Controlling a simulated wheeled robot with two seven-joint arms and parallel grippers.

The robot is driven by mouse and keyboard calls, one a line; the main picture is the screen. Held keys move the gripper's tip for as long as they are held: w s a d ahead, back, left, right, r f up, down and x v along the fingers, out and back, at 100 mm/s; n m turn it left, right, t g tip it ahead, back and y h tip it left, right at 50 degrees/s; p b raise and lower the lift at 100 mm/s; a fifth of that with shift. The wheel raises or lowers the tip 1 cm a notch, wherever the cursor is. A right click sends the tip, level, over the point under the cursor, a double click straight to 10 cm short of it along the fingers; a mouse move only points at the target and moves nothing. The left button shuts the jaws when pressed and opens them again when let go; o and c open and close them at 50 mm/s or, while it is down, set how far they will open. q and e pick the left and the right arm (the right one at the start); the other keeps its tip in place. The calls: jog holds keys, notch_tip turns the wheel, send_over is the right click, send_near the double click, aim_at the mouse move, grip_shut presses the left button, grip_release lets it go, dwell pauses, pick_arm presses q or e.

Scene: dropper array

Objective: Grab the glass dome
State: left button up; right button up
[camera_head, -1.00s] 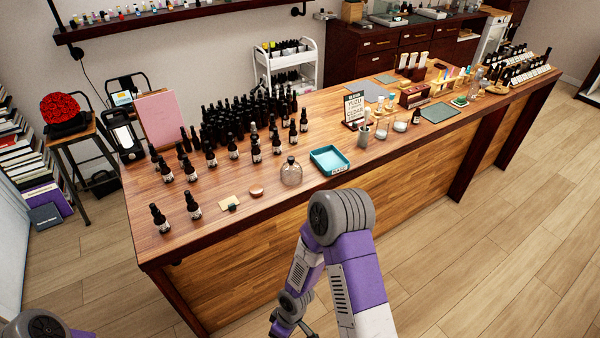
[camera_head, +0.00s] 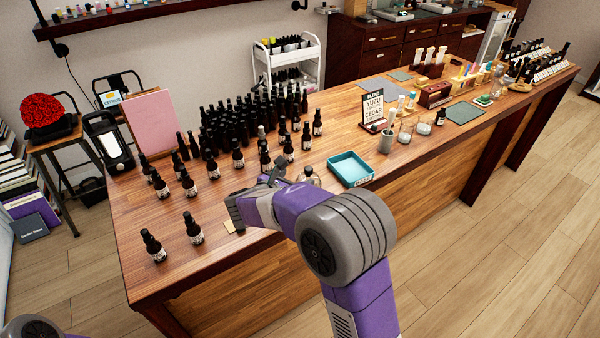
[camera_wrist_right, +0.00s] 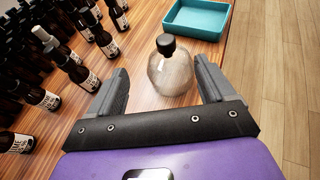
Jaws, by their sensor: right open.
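The glass dome (camera_wrist_right: 170,72) is clear and rounded with a black knob on top, and stands upright on the wooden counter in the right wrist view. In the head view only a small part of the glass dome (camera_head: 311,179) shows behind my right arm. My right gripper (camera_wrist_right: 161,68) is open, with one finger to each side of the dome and the dome a little ahead, between the fingertip lines. I cannot tell whether a finger touches it. In the head view the right gripper (camera_head: 272,176) is over the counter, partly hidden. My left gripper is out of view.
Dark dropper bottles (camera_head: 240,125) crowd the counter left of the dome, some close to the gripper's left finger. A teal tray (camera_head: 351,168) stands just right of the dome. The counter's front edge is near. A sign (camera_head: 374,106) stands farther right.

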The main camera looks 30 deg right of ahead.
aim_at(308, 175)
jog(key=x, duration=0.2)
jog(key=b+x, duration=0.1)
jog(key=x, duration=0.1)
jog(key=s+x, duration=0.1)
jog(key=x, duration=0.1)
jog(key=shift+w+d+b, duration=0.1)
jog(key=shift+d+b, duration=0.25)
jog(key=shift+d, duration=0.1)
jog(key=shift+w+d+f, duration=0.1)
jog(key=shift+w+d, duration=0.1)
jog(key=shift+d, duration=0.05)
